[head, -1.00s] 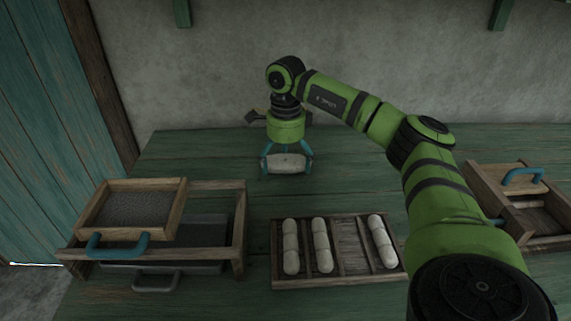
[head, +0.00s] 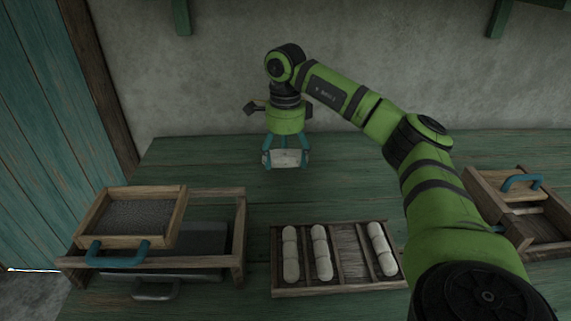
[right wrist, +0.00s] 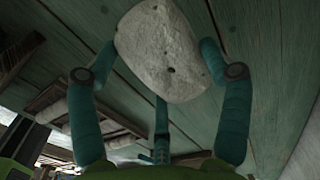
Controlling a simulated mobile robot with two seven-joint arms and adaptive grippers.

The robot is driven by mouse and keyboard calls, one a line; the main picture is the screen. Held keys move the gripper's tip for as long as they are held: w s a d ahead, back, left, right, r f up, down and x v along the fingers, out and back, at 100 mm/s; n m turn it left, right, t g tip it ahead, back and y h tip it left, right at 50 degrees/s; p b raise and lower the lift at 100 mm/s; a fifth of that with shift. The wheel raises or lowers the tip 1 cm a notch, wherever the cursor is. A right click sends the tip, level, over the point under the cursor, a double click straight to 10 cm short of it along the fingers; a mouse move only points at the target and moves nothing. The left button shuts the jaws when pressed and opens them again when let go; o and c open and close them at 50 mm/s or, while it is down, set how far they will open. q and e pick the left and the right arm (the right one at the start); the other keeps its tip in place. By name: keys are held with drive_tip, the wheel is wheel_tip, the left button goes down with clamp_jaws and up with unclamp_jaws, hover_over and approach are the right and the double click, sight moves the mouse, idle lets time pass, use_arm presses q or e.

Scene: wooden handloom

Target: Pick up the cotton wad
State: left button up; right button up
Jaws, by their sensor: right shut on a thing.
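The cotton wad (head: 287,158) is a pale, speckled, rounded lump at the back middle of the green table. My right gripper (head: 286,155) points down over it, with its teal fingers shut around it. In the right wrist view the wad (right wrist: 170,48) sits between the fingertips of my right gripper (right wrist: 168,75), with a finger at either side and a third finger below. Whether the wad is clear of the table is hard to tell. My left gripper is not in view.
A slatted wooden tray (head: 345,288) with several white rolls stands at the front middle. A wooden frame with a blue-handled screen box (head: 130,218) is at the left. Another blue-handled wooden box (head: 518,205) is at the right. The table (head: 205,160) around the wad is clear.

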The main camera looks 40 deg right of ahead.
drive_tip(key=s+r, duration=0.2)
drive_tip(key=s, duration=0.1)
drive_tip(key=shift+s+r, duration=0.1)
drive_tip(key=shift+s, duration=0.2)
drive_tip(key=s+r, duration=0.2)
drive_tip(key=s, duration=0.1)
drive_tip(key=s+r, duration=0.1)
drive_tip(key=s, duration=0.1)
drive_tip(key=shift+s+a+r, duration=0.2)
drive_tip(key=shift+s+r, duration=0.05)
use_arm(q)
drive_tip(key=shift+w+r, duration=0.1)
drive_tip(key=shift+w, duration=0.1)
use_arm(e)
drive_tip(key=s, duration=0.1)
drive_tip(key=s+r, duration=0.1)
drive_tip(key=shift+s+a+r, duration=0.15)
drive_tip(key=shift+s+r, duration=0.05)
drive_tip(key=shift+s, duration=0.1)
use_arm(q)
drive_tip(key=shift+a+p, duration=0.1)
drive_tip(key=shift+p, duration=0.2)
